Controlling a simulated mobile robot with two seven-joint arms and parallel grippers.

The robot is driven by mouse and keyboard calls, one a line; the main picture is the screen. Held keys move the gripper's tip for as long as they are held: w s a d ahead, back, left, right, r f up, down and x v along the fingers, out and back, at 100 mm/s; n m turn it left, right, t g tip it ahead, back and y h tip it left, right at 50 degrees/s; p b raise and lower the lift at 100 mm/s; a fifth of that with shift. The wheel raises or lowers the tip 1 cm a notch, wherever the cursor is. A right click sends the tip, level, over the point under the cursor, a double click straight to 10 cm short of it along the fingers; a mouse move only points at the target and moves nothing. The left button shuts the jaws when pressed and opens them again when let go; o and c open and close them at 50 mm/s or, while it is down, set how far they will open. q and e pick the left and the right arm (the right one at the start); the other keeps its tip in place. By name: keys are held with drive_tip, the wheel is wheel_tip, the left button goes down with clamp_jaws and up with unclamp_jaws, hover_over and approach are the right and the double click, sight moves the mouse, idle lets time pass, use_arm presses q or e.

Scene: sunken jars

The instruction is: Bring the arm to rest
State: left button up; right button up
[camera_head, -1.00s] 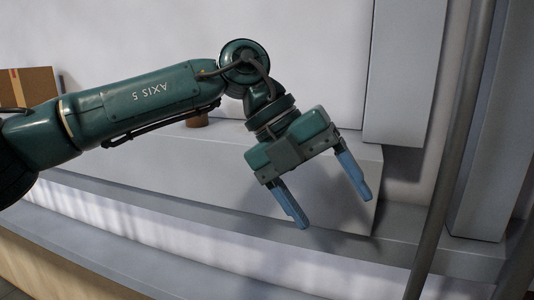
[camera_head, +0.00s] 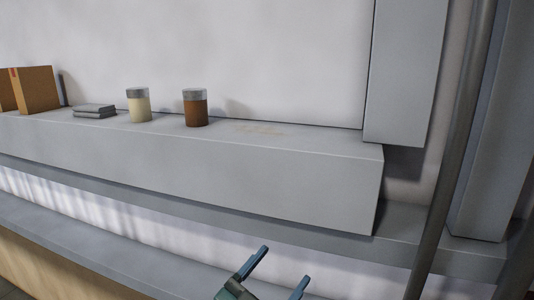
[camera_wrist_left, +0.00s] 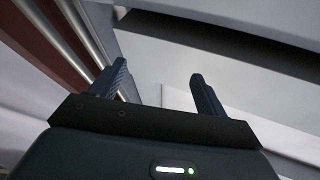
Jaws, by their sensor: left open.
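My left gripper (camera_head: 279,275) shows at the bottom edge of the head view, with its two blue fingers apart and nothing between them. It is below the grey shelf and clear of it. In the left wrist view the open fingers (camera_wrist_left: 158,88) also stand apart and empty, before pale and grey surfaces. The rest of the left arm is out of the head view. My right gripper is in neither view.
A thick grey shelf (camera_head: 250,180) holds a cream jar (camera_head: 139,108), a brown jar (camera_head: 195,110), flat grey slabs (camera_head: 94,111) and cardboard boxes (camera_head: 37,90). A lower ledge (camera_head: 300,232) runs beneath. A grey pole (camera_head: 452,150) stands at the right.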

use_arm(q)
drive_tip(key=s+a+f+n+g+y, duration=0.2)
drive_tip(key=s+a+f+y, duration=0.2)
drive_tip(key=f, duration=0.5)
drive_tip(key=s+a+f+n+g+y, duration=0.2)
drive_tip(key=s+a+f+n+y, duration=0.1)
drive_tip(key=s+a+f, duration=0.4)
drive_tip(key=s+a+f+n+g+y, duration=0.2)
drive_tip(key=s+a+f+n+y, duration=0.1)
drive_tip(key=f, duration=0.9)
drive_tip(key=s+a+y, duration=0.1)
drive_tip(key=s+a, duration=0.1)
drive_tip(key=s, duration=0.1)
drive_tip(key=shift+s+a+y, duration=0.15)
drive_tip(key=shift+a+y, duration=0.15)
drive_tip(key=shift+y, duration=0.1)
